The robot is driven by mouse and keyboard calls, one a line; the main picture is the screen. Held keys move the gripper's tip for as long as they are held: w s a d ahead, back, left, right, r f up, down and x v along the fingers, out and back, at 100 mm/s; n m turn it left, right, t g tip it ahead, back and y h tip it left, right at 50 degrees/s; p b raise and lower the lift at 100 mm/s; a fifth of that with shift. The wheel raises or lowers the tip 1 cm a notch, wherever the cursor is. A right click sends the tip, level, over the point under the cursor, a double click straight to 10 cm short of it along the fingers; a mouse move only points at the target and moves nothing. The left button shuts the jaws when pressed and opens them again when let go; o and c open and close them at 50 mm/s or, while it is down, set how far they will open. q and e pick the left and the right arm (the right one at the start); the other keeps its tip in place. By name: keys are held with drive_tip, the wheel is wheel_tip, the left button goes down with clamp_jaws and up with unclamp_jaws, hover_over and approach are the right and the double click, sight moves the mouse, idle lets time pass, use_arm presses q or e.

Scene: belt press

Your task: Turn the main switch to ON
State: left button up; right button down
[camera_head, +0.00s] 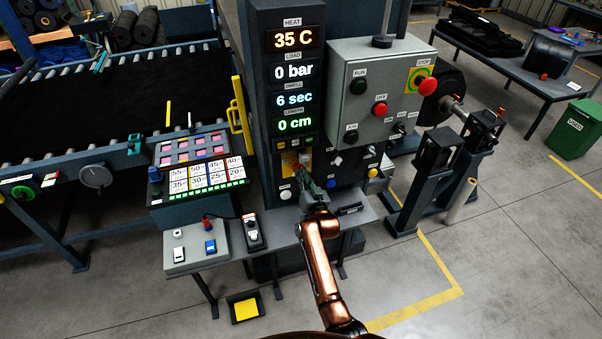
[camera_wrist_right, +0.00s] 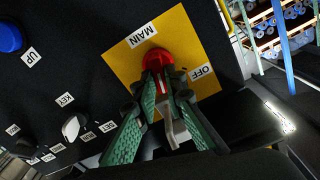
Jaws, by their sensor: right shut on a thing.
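The main switch is a red knob (camera_wrist_right: 157,58) on a yellow plate (camera_wrist_right: 120,70) with labels reading MAIN and OFF; no ON label can be read. A red handle with a pale stripe runs from the knob between my green fingers. My right gripper (camera_wrist_right: 163,86) is shut on this handle, a finger on each side. In the head view my right gripper (camera_head: 306,178) reaches up to the yellow plate (camera_head: 287,164) low on the black panel and hides part of the switch. My left gripper is in neither view.
The display column (camera_head: 294,80) above is lit with 35 C, 0 bar, 6 sec and 0 cm. A grey box (camera_head: 372,95) with RUN, STOP and OFF buttons stands right of it. A KEY switch (camera_wrist_right: 72,128) and a blue button (camera_wrist_right: 10,38) sit near the plate.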

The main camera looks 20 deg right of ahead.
drive_tip(key=m, duration=0.2)
drive_tip(key=m+p, duration=0.1)
drive_tip(key=m, duration=0.2)
drive_tip(key=shift+d+f+m, duration=0.15)
drive_tip(key=shift+d+m, duration=0.05)
drive_tip(key=shift+m, duration=0.1)
idle(0.5)
drive_tip(key=c, duration=2.3)
unclamp_jaws()
drive_tip(key=shift+o, duration=0.2)
